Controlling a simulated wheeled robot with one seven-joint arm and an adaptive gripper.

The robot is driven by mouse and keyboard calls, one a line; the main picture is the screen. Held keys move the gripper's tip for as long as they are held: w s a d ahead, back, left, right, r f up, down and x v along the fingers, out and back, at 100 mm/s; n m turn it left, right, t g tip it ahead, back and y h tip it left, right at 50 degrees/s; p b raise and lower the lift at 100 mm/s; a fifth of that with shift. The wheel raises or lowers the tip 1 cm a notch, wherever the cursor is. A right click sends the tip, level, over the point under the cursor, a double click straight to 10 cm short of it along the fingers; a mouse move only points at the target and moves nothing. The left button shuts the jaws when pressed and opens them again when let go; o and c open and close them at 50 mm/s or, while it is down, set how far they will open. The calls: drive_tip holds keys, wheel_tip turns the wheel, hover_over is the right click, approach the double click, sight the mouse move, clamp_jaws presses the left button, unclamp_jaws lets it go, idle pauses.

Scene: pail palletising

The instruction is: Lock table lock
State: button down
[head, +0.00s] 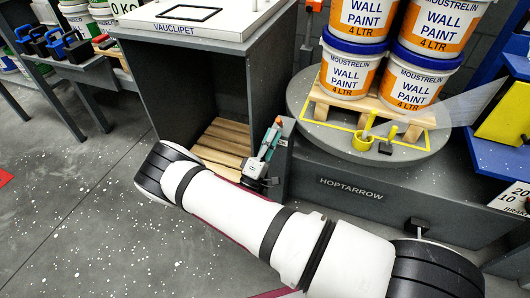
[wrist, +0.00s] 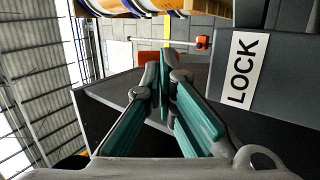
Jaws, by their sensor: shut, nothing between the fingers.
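The round grey turntable (head: 300,88) carries a wooden pallet (head: 322,103) with paint pails on a base marked HOPTARROW. In the wrist view, a white LOCK label (wrist: 243,70) sits on a dark grey surface at the right. Left of it is a thin pale rod with an orange-red end (wrist: 203,42), ahead of my fingertips. My gripper (head: 272,136), with teal fingers, is beside the left end of the turntable base. It also shows in the wrist view (wrist: 166,62), fingers together and empty. I cannot tell whether the fingertips touch anything.
A grey open-front cabinet marked VAUCLIPET (head: 200,70), with wooden slats inside, stands left of my gripper. The speckled floor (head: 90,220) at left is clear.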

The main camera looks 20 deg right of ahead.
drive_tip(key=shift+w+d+r, duration=0.35)
drive_tip(key=shift+d+r, duration=0.05)
